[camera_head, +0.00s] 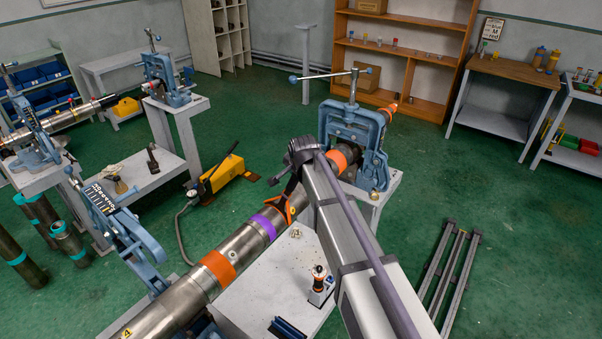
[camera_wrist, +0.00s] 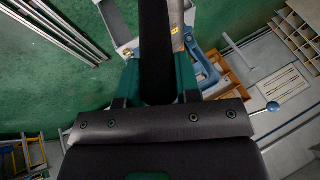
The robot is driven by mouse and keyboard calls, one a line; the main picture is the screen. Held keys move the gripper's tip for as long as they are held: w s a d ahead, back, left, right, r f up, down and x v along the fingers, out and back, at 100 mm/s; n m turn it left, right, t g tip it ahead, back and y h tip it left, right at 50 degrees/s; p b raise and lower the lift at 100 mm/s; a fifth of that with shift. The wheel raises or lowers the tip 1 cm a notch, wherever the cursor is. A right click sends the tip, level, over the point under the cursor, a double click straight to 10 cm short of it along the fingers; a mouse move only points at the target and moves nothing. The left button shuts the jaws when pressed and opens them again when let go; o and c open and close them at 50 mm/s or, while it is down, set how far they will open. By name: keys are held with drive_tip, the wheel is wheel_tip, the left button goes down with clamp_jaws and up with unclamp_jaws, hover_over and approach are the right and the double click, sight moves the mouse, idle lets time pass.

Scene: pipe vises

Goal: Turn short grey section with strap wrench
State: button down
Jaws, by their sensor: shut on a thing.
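The long steel pipe (camera_head: 240,248) runs diagonally from lower left towards the blue vise (camera_head: 357,128), with orange and purple bands on it. An orange and black piece, apparently the strap wrench (camera_head: 285,208), sits at the pipe just beyond the purple band (camera_head: 264,227). My arm hides much of it and most of the pipe beyond, so I cannot make out the short grey section clearly. In the wrist view, my gripper (camera_wrist: 157,75) is shut on a dark straight bar, apparently the wrench handle (camera_wrist: 155,35), between its green fingers. The strap's contact with the pipe is hidden.
A nearer blue vise (camera_head: 125,235) supports the pipe at left. A white bench (camera_head: 265,290) below carries a small orange-topped tool (camera_head: 319,280). A yellow pump (camera_head: 220,174) stands behind the pipe. Grey rails (camera_head: 449,270) lie on the green floor at right, with open floor around.

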drive_tip(key=shift+w+a+r+g+h+p, duration=0.3)
drive_tip(key=shift+w+a+p, duration=0.2)
drive_tip(key=shift+a, duration=0.2)
drive_tip(key=shift+w+a+r+g+h+p, duration=0.1)
drive_tip(key=shift+w+a+r+g+p, duration=0.2)
drive_tip(key=shift+w+a, duration=0.35)
drive_tip(key=shift+a, duration=0.15)
drive_tip(key=shift+n+g+h, duration=0.4)
drive_tip(key=shift+g+h, duration=0.1)
drive_tip(key=shift+h, duration=0.3)
drive_tip(key=w+a, duration=0.1)
drive_tip(key=w+a+r+p, duration=0.1)
drive_tip(key=w+a, duration=0.1)
drive_tip(key=shift+a, duration=0.25)
drive_tip(key=shift+s+d+f, duration=0.1)
drive_tip(key=shift+s+d, duration=0.2)
drive_tip(key=shift+d, duration=0.1)
